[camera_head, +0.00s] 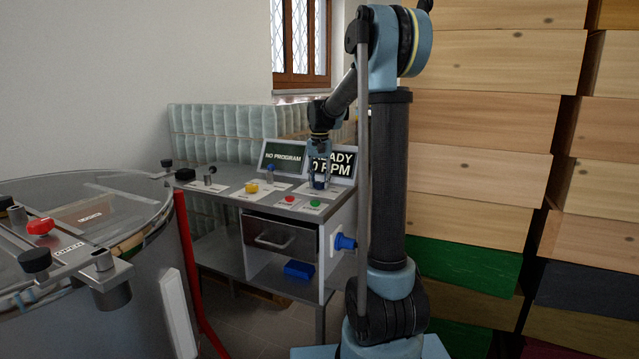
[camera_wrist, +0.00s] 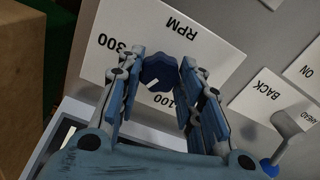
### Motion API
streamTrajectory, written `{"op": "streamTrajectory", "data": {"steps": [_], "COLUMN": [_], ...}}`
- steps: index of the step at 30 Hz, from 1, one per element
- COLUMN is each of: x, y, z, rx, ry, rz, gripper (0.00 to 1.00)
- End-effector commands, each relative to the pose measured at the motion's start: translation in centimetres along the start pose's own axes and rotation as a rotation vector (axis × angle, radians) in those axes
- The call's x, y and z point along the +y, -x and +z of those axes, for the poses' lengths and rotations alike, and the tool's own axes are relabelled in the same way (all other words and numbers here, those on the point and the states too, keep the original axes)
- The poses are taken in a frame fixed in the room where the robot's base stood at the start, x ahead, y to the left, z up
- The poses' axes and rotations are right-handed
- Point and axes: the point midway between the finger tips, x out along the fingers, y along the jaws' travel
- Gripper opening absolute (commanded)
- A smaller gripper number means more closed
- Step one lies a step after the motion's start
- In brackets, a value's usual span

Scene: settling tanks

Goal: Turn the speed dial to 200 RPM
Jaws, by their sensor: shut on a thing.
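The speed dial (camera_wrist: 158,70) is a dark blue lobed knob on a white RPM plate (camera_wrist: 218,50) in the wrist view. A short white mark shows at its lower edge, near the "100" print. "300" shows to the upper left; I cannot make out a "200". My gripper (camera_wrist: 163,68) is shut on the dial, one finger on each side. In the head view my gripper (camera_head: 319,180) points down at the back right of the bench. The display (camera_head: 331,164) behind it reads "READY" and "0 RPM", partly covered by my gripper.
Another screen (camera_head: 283,158) reads "NO PROGRAM". A red button (camera_head: 290,199), a green button (camera_head: 315,203) and a yellow knob (camera_head: 251,188) sit on the bench. A small lever (camera_wrist: 287,125) stands beside the dial. A large tank (camera_head: 90,215) stands left; stacked wooden boxes stand right.

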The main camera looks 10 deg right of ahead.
Motion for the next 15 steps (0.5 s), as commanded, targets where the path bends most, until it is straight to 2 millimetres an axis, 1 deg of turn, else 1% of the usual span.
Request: {"op": "streamTrajectory", "data": {"steps": [1,6,15], "x": [-0.10,-0.10,-0.10], "y": [0.09,0.09,0.08], "z": [-0.25,-0.25,-0.26], "rx": [0.005,0.005,0.005], "ry": [-0.020,-0.076,-0.107], "rz": [-0.002,-0.002,-0.002], "gripper": [0.10,0.10,0.10]}}
